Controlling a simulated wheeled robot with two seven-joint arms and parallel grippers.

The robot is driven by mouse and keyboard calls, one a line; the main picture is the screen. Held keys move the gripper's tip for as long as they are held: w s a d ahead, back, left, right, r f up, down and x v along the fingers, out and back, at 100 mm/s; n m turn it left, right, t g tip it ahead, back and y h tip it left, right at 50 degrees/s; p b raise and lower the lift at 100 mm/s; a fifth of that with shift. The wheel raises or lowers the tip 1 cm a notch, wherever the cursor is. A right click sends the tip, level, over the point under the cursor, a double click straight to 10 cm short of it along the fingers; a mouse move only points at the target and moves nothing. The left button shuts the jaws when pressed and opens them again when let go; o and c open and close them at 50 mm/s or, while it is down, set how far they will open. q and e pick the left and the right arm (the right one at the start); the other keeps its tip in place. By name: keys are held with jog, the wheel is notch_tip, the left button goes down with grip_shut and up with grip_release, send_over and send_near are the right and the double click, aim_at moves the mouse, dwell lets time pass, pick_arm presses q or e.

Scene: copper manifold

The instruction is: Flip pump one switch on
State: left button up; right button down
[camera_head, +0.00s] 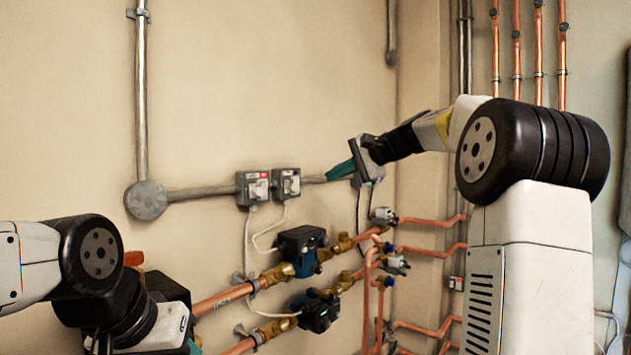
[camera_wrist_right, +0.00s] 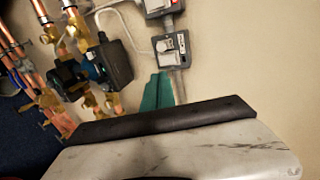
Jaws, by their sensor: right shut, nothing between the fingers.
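Two grey switch boxes sit side by side on the wall in the head view, a left one (camera_head: 252,188) with a red mark and a right one (camera_head: 286,183). Both have pale switches; I cannot read which is pump one or its setting. In the right wrist view the nearer box (camera_wrist_right: 172,47) and part of the other (camera_wrist_right: 158,6) show at the top. My right gripper (camera_head: 340,170), with teal fingers, is shut and empty, right of both boxes near the conduit. Its fingers (camera_wrist_right: 157,92) point toward the nearer box, apart from it. My left gripper (camera_head: 193,347) is mostly hidden at the bottom.
Another grey box (camera_head: 371,172) is partly behind my right gripper. Pumps (camera_head: 301,248) (camera_head: 318,314) and copper pipes (camera_head: 222,301) stand out below the switches. A grey conduit (camera_head: 205,192) runs left to a round junction box (camera_head: 146,200).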

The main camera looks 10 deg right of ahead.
jog(key=shift+v, duration=1.2)
jog(key=shift+d+f, duration=0.2)
jog(key=shift+f, duration=0.6)
jog(key=shift+r+x, duration=0.15)
jog(key=shift+x, duration=2.15)
jog(key=shift+r+x, duration=0.2)
jog(key=shift+x, duration=2.05)
jog(key=shift+r+x, duration=0.15)
jog(key=shift+x, duration=2.15)
jog(key=shift+w+a, duration=0.15)
jog(key=shift+a, duration=0.1)
